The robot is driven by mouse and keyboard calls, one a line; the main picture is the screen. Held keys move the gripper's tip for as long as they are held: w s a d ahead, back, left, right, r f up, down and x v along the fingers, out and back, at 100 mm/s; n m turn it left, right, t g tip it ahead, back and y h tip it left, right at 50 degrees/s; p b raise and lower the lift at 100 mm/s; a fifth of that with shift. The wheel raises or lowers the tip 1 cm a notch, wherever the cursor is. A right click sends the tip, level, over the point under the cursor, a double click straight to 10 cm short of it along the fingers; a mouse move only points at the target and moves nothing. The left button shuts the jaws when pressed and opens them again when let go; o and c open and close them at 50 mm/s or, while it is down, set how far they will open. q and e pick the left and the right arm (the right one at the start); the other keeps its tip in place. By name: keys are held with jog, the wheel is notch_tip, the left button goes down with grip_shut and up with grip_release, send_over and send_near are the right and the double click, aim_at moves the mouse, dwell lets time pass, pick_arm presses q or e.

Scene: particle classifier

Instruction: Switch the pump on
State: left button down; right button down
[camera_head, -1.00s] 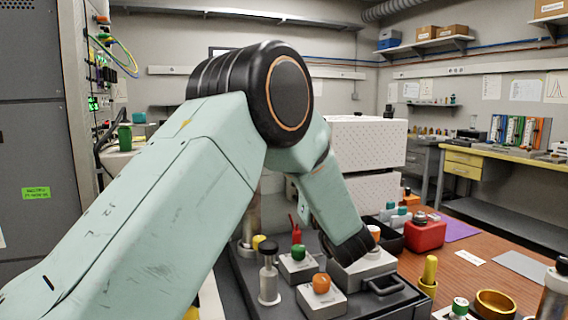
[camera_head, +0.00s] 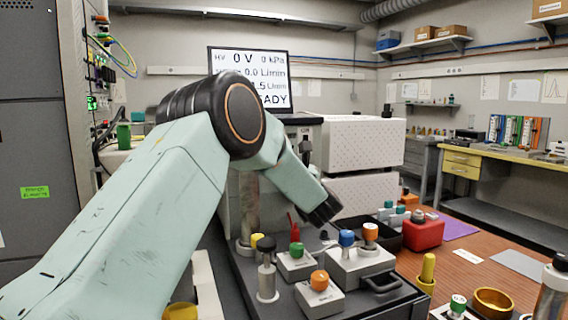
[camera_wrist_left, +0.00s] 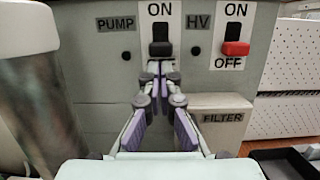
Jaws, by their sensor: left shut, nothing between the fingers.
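The pump switch (camera_wrist_left: 160,42) is a black toggle on the grey panel in the left wrist view, beside the PUMP label (camera_wrist_left: 115,23). ON is printed above it. Its handle appears low, and any label below is hidden by my fingers. My left gripper (camera_wrist_left: 157,72) is shut and empty, with its fingertips just under the switch; I cannot tell whether they touch it. In the head view my left arm reaches toward the machine, and its fingers are not clear. My right gripper is not in view.
The red HV switch (camera_wrist_left: 236,48) is down at OFF, right of the pump switch. A FILTER block (camera_wrist_left: 222,128) juts out below. Several coloured-knob boxes, including one with an orange knob (camera_head: 319,281), crowd the bench. A monitor (camera_head: 250,75) reads 0 V and 0.0 L/min.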

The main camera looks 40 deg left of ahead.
pick_arm(q)
jog(key=shift+d+r, duration=0.1)
jog(key=shift+r+b, duration=0.35)
jog(key=shift+r, duration=1.05)
